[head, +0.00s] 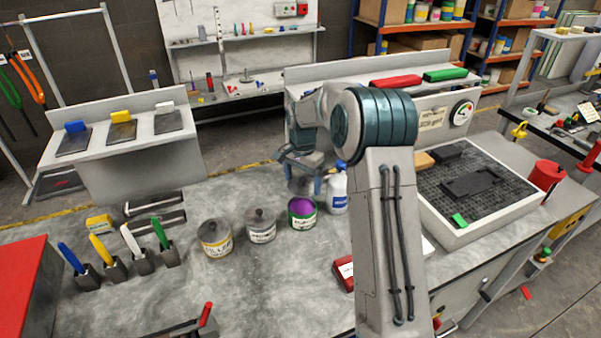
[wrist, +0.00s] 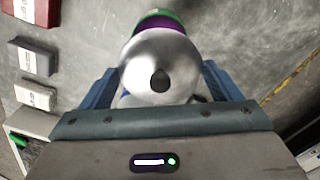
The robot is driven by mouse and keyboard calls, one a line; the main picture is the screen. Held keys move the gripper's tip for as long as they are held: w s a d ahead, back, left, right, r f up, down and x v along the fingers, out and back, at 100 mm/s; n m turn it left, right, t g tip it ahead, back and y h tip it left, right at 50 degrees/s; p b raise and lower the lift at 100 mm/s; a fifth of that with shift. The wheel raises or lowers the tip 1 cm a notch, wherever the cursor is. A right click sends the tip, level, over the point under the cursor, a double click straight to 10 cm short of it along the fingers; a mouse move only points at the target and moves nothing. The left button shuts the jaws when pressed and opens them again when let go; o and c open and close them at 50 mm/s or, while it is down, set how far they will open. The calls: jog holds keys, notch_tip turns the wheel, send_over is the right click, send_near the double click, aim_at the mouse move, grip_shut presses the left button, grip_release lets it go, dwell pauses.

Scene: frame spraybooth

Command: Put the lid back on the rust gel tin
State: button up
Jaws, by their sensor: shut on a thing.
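My gripper (head: 303,168) is shut on a round silver lid with a dark knob. The lid (wrist: 160,68) sits between the two blue fingers (wrist: 158,88) in the wrist view and shows as a grey shape under the gripper in the head view. In the wrist view this tin (wrist: 168,22) shows past the lid's far edge, partly hidden. The lid is apart from the tin.
Two lidded tins, one yellow-labelled (head: 215,240) and one grey (head: 261,228), stand left of the purple tin. A white and blue bottle (head: 337,193) stands close on its right. A red box (head: 344,272) lies nearer the front.

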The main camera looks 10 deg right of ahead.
jog(key=shift+s+a+f, duration=0.1)
jog(key=shift+s+f, duration=0.05)
jog(key=shift+f, duration=0.3)
jog(key=shift+f+b, duration=1.95)
jog(key=shift+f, duration=0.75)
jog(key=shift+f+b, duration=0.15)
jog(key=shift+b, duration=0.25)
jog(key=o, duration=0.8)
jog(key=shift+o, duration=0.2)
